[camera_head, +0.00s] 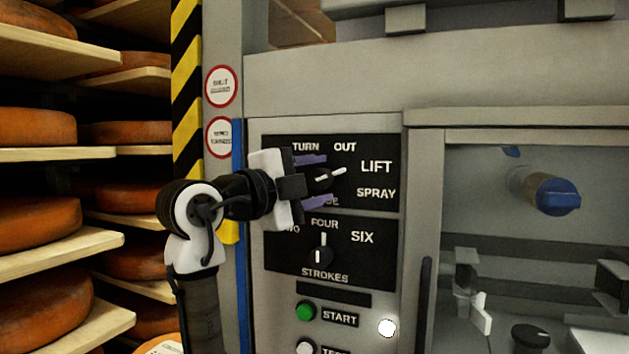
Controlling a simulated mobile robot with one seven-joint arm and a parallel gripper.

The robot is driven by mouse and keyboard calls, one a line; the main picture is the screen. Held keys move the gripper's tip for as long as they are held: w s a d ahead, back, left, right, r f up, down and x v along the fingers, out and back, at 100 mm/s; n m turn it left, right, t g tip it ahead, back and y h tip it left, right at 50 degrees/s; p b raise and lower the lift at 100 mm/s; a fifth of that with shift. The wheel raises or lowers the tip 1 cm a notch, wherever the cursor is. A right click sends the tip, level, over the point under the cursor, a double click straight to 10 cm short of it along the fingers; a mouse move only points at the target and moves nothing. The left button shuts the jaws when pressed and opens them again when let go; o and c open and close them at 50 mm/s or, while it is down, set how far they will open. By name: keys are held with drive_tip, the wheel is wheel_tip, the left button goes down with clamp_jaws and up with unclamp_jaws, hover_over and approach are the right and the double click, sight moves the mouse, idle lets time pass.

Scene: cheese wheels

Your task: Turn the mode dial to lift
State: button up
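The mode dial (323,179) is a small black knob with a white pointer on the upper black panel (385,148), among the labels TURN, OUT, LIFT and SPRAY. Its white mark points right and slightly up, roughly towards the LIFT label (376,167). My gripper (315,181) comes in from the left, in front of the panel. Its two purple fingers are spread, one above and one below the dial, with visible gaps to it. The gripper hides the panel's left part and part of the lower label.
Below are the strokes dial (320,256), the green start button (306,311) and a lit white lamp (387,328). A recessed bay with a blue-capped part (557,195) lies right. Shelves of cheese wheels (38,222) stand left, beyond a striped post (186,80).

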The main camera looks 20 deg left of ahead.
drive_tip(key=shift+o, duration=0.3)
drive_tip(key=b+v, duration=0.3)
drive_tip(key=v, duration=1)
drive_tip(key=shift+s+a, duration=0.2)
drive_tip(key=shift+s, duration=0.1)
